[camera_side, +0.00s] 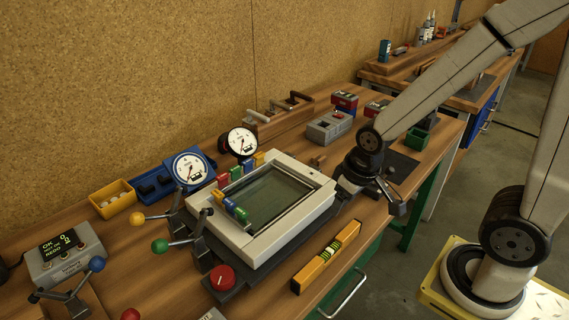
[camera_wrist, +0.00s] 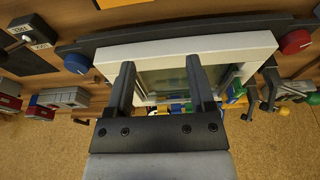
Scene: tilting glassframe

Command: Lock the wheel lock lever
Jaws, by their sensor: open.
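Lever handles with ball ends stand left of the tilting glass frame (camera_side: 275,245): one with a yellow ball (camera_side: 137,218), one with a green ball (camera_side: 160,245). A separate lever pair with a blue ball (camera_side: 97,263) and a dark red ball sits at the front left. A red round knob (camera_side: 222,278) is at the frame's front left corner. My gripper (camera_side: 370,195) is open and empty at the frame's right end, away from all these levers. In the wrist view my gripper (camera_wrist: 160,65) has its fingers over the white frame (camera_wrist: 190,45).
Two dial gauges (camera_side: 189,168) and a yellow bin (camera_side: 112,198) stand behind the frame. A yellow spirit level (camera_side: 326,256) lies at the bench's front edge. A display box (camera_side: 65,250) is at far left. A blue knob (camera_wrist: 76,62) shows in the wrist view.

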